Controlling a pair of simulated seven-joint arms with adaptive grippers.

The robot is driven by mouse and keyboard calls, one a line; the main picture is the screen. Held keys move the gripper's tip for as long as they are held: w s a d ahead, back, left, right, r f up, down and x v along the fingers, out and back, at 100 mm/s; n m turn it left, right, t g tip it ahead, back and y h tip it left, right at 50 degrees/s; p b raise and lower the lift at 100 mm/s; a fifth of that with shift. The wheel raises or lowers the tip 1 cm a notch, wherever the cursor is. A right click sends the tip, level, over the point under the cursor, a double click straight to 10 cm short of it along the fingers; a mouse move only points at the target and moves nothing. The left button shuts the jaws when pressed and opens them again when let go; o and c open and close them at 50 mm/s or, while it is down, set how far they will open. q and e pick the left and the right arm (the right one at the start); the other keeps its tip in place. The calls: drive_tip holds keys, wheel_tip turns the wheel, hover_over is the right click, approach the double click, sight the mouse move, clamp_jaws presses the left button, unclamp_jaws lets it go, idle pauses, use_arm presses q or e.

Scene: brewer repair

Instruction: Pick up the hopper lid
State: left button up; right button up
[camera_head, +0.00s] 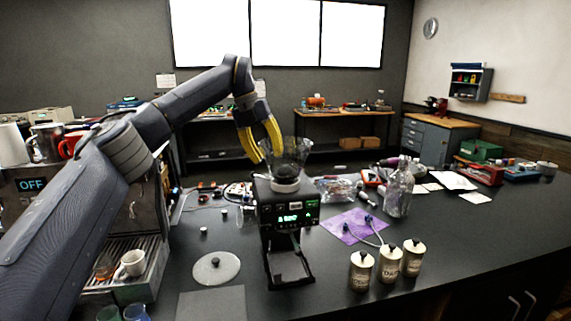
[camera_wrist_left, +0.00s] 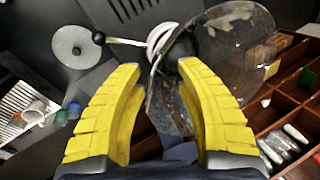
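The hopper lid (camera_head: 216,267) is a flat, pale round disc with a dark knob at its centre. It lies on the dark counter, left of the black grinder (camera_head: 289,213). It also shows at the upper left of the left wrist view (camera_wrist_left: 73,47), outside the fingers. A clear glass hopper (camera_head: 288,158) sits on top of the grinder. My left gripper (camera_head: 268,152) has yellow fingers pointing down at the hopper's upper left rim. In the left wrist view the fingers (camera_wrist_left: 157,70) are apart, with the hopper glass behind them; contact cannot be told. My right gripper is out of view.
An espresso machine with a white cup (camera_head: 131,263) stands at the left. Several labelled canisters (camera_head: 389,261), a purple cloth (camera_head: 353,226) and a glass bottle (camera_head: 398,190) are to the right of the grinder. A dark mat (camera_head: 211,303) lies in front of the lid.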

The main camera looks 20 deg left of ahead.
sight(272, 169)
use_arm(q)
drive_tip(key=shift+x, duration=2.35)
drive_tip(key=shift+a+f, duration=0.1)
drive_tip(key=shift+a, duration=0.05)
clamp_jaws()
